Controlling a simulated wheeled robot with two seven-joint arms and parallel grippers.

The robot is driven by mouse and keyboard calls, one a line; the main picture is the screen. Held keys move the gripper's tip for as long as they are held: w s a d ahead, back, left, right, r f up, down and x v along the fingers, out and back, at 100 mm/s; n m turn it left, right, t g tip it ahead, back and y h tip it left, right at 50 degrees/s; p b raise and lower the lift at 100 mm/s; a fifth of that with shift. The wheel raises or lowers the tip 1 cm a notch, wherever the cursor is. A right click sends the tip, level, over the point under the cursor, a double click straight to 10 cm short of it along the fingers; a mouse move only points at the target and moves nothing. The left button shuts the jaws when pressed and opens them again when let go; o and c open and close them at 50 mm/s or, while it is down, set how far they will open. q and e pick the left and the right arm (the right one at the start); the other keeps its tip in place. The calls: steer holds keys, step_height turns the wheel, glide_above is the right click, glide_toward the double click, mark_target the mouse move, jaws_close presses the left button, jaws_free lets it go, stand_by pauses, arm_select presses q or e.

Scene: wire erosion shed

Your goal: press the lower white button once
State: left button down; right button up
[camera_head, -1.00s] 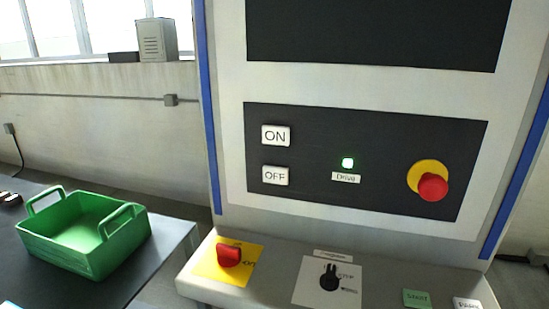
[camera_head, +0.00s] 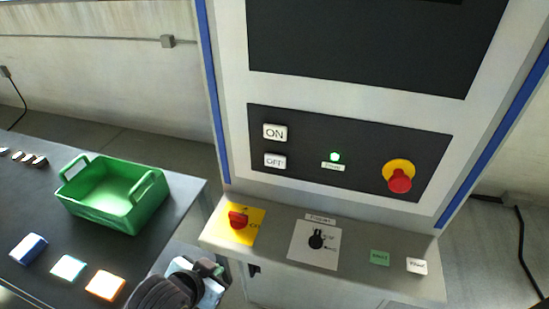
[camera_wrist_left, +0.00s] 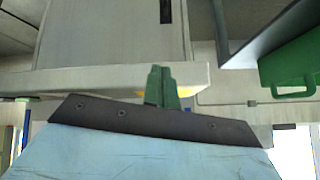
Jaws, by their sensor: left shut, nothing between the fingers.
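The lower white button (camera_head: 275,161), marked OFF, sits on the dark panel of the machine, right below the white ON button (camera_head: 275,132). Nothing covers either button. My left gripper (camera_head: 212,268) is low in the head view, left of the machine's console and well below the buttons. In the left wrist view its green fingers (camera_wrist_left: 162,86) are together, with nothing between them. The buttons do not show in the left wrist view. My right gripper is in neither view.
A green lamp (camera_head: 334,156) is lit beside a red emergency knob (camera_head: 399,180). The console ledge (camera_head: 275,222) carries a red switch (camera_head: 238,219), a black dial (camera_head: 317,239) and two buttons. A green bin (camera_head: 112,207) stands on the dark table at left. Space before the panel is clear.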

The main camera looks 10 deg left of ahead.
mark_target(275, 161)
arm_select(q)
steer(key=w+r+m+t+h, duration=0.1)
steer(key=w+r, duration=0.1)
steer(key=w+d+r+m+t+h, duration=0.1)
steer(key=w+r+t, duration=0.1)
steer(key=w, duration=0.1)
steer(key=w+d+r+m+t+h, duration=0.1)
steer(key=w+r+m+t, duration=0.1)
steer(key=w+r, duration=0.1)
steer(key=shift+w+d+h, duration=0.15)
steer(key=shift+d+h, duration=0.1)
steer(key=shift+h, duration=0.05)
steer(key=d+r+m+h+p, duration=0.1)
steer(key=d+r+m+h, duration=0.3)
steer(key=r+m+h, duration=0.4)
steer(key=shift+m+h, duration=0.5)
steer(key=shift+h, duration=0.6)
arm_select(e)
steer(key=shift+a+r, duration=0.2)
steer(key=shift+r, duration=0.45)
arm_select(q)
steer(key=shift+d+r, duration=0.1)
steer(key=shift+r, duration=0.05)
